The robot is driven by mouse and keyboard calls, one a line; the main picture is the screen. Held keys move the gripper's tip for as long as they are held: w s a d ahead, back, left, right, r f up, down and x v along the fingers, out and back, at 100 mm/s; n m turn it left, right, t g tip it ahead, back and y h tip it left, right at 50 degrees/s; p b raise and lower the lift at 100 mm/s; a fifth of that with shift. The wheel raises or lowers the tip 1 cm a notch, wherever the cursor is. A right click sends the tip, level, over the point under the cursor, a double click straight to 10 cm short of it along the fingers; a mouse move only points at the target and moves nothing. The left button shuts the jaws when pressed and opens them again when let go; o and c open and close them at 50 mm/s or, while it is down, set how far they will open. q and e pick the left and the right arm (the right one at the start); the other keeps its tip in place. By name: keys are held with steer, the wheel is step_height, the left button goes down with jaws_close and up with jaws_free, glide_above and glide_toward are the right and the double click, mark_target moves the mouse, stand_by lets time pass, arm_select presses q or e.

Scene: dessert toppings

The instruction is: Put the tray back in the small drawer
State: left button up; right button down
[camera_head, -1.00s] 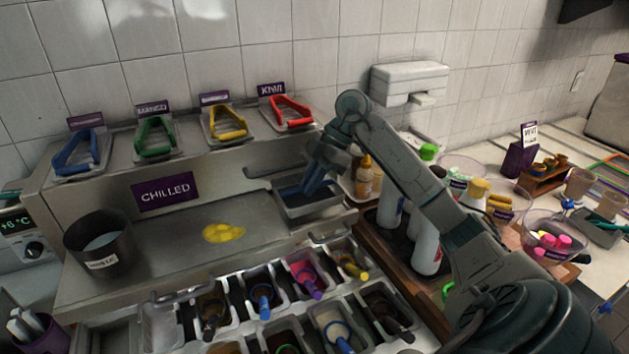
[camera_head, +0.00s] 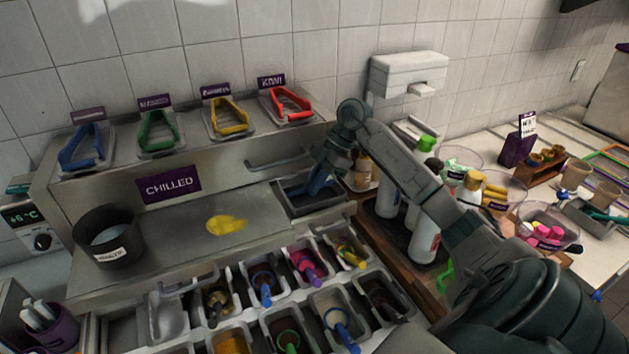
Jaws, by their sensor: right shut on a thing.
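My right gripper (camera_head: 320,182) reaches down at the right end of the steel CHILLED unit. It is shut on a grey tray (camera_head: 312,206) with a dark inside, and its fingers are at the tray's back wall. The tray looks roughly level at the unit's right end. A small drawer front with a bar handle (camera_head: 276,163) shows just behind and left of the tray. I cannot tell whether the tray rests inside the drawer opening or is just above it; the gripper and arm hide part of it. My left gripper is out of view.
A black pot (camera_head: 108,240) and a yellow spill (camera_head: 227,225) are on the steel top to the left. Topping tubs (camera_head: 270,285) with scoops lie in front. White bottles (camera_head: 424,240) stand close right, under my arm. Coloured tongs (camera_head: 285,103) line the shelf above.

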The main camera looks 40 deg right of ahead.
steer(key=shift+f, duration=0.4)
steer(key=c, duration=1.5)
jaws_free()
steer(key=shift+o, duration=0.2)
steer(key=shift+r, duration=0.1)
steer(key=shift+r, duration=0.3)
steer(key=shift+d+r, duration=0.15)
steer(key=shift+r, duration=0.25)
steer(key=b+v, duration=0.4)
steer(key=v, duration=0.7)
steer(key=shift+r, duration=0.25)
